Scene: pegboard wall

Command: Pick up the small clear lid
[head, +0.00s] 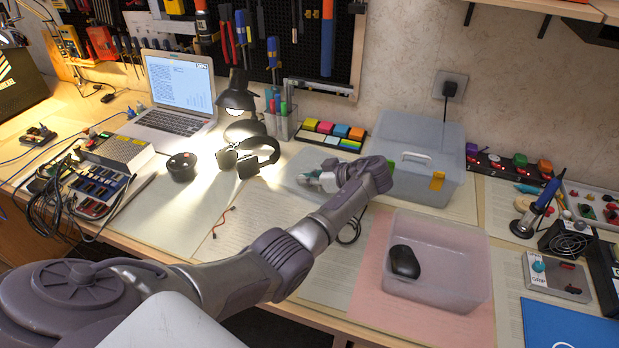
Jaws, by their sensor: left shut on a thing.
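The small clear lid (300,164) is a pale, see-through sheet at the back middle of the bench, left of the large clear box, in the head view. My left gripper (314,180) is at the lid's front edge and is shut on it. My wrist hides the right part of the lid and most of the fingers. I cannot tell whether the lid is clear of the bench. My right gripper is not in view.
An open small clear bin (455,283) holding a black mouse (404,262) stands on a pink sheet. A large clear box (440,188) is behind it. Headphones (262,165), a lamp (237,100) and a pen holder (282,124) stand left of the lid.

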